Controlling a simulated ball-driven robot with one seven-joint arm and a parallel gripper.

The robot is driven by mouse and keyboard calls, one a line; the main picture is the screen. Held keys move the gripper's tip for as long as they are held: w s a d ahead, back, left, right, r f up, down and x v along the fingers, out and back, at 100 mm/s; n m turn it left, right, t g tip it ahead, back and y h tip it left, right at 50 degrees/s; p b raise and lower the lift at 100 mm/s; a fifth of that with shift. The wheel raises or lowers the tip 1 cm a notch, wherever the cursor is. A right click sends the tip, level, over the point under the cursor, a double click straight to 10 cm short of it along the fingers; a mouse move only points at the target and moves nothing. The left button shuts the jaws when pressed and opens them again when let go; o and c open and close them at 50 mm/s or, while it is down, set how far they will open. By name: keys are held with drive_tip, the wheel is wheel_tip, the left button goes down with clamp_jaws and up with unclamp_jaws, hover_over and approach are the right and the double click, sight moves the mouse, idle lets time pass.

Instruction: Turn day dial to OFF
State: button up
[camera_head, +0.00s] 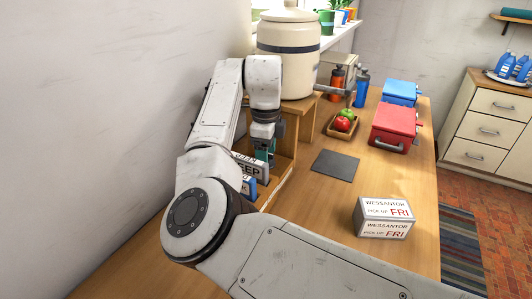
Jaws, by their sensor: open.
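A white box sign (384,217) with a grey edge stands on the wooden counter at the lower right. It reads "WESSANTOR PICK UP FRI" on its top and on its front, with FRI in red. No separate dial knob can be made out on it. My gripper (265,152) points down at the wooden shelf, well to the left of and behind the sign. It is open; its tips are small and partly hidden. A white card (250,168) ending in "EEP" stands just below it, partly covered by my arm.
A cream crock (288,55) stands on the wooden shelf (285,147). A fruit tray (341,130), a dark mat (335,164), a red cooler (396,124) and a blue cooler (400,92) are on the counter (405,175). Bare counter lies between the mat and the sign.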

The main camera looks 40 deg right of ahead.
drive_tip(key=shift+f, duration=0.2)
drive_tip(key=shift+r, duration=0.1)
drive_tip(key=c, duration=1.1)
